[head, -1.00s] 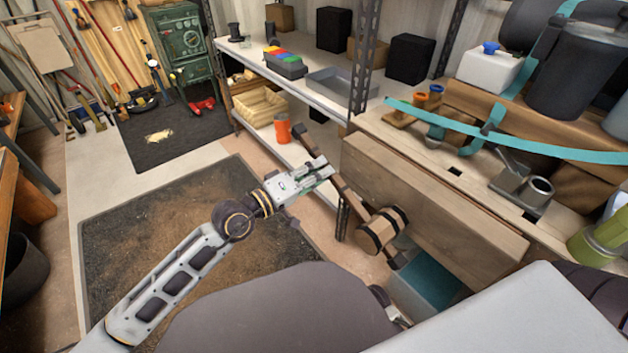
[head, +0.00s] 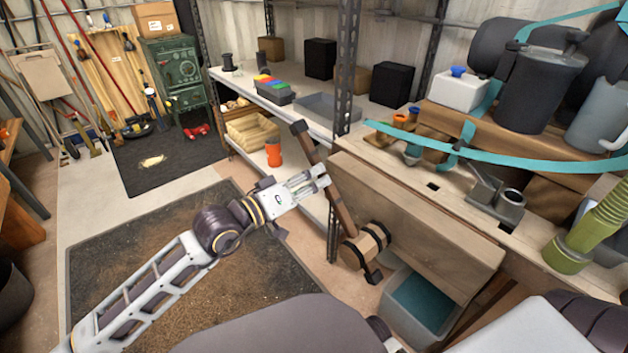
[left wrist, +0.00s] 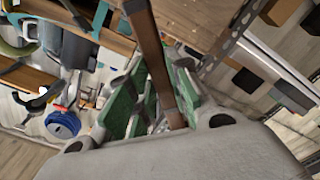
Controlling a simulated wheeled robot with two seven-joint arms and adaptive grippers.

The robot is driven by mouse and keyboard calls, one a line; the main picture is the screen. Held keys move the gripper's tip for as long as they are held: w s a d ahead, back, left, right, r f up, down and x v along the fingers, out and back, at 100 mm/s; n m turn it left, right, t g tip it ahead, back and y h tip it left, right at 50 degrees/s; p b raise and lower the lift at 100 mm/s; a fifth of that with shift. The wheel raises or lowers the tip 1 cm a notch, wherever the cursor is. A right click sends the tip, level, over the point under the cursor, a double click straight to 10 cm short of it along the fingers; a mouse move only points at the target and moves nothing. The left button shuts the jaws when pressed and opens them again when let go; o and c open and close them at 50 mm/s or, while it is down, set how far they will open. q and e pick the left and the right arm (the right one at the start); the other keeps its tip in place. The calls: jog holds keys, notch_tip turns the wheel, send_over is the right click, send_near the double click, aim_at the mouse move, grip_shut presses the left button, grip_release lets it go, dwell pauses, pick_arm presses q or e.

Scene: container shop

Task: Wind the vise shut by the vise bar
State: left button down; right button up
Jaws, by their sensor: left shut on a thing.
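The vise bar (head: 338,205) is a dark brown wooden bar, tilted with its upper end to the left. It runs through a round wooden hub with dark bands (head: 366,246) in front of the vise's broad wooden jaw (head: 415,215). My left gripper (head: 322,180) is shut on the bar above the hub. In the left wrist view the bar (left wrist: 150,45) passes between the green finger pads of my gripper (left wrist: 160,108). Any gap behind the jaw is not clear. My right gripper is not in view.
The workbench top (head: 440,180) holds a metal holder (head: 495,200), a green ribbed object (head: 595,225) and a teal strap. A grey bin (head: 420,305) sits below the jaw. The floor mat (head: 130,260) is clear.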

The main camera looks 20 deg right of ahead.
pick_arm(q)
jog(key=shift+f, duration=0.35)
jog(key=c, duration=1.6)
grip_release()
jog(key=shift+a, duration=0.15)
jog(key=shift+o, duration=1.3)
jog(key=shift+s+a+r, duration=0.1)
jog(key=shift+r, duration=0.05)
jog(key=shift+r, duration=0.1)
jog(key=shift+v, duration=5.95)
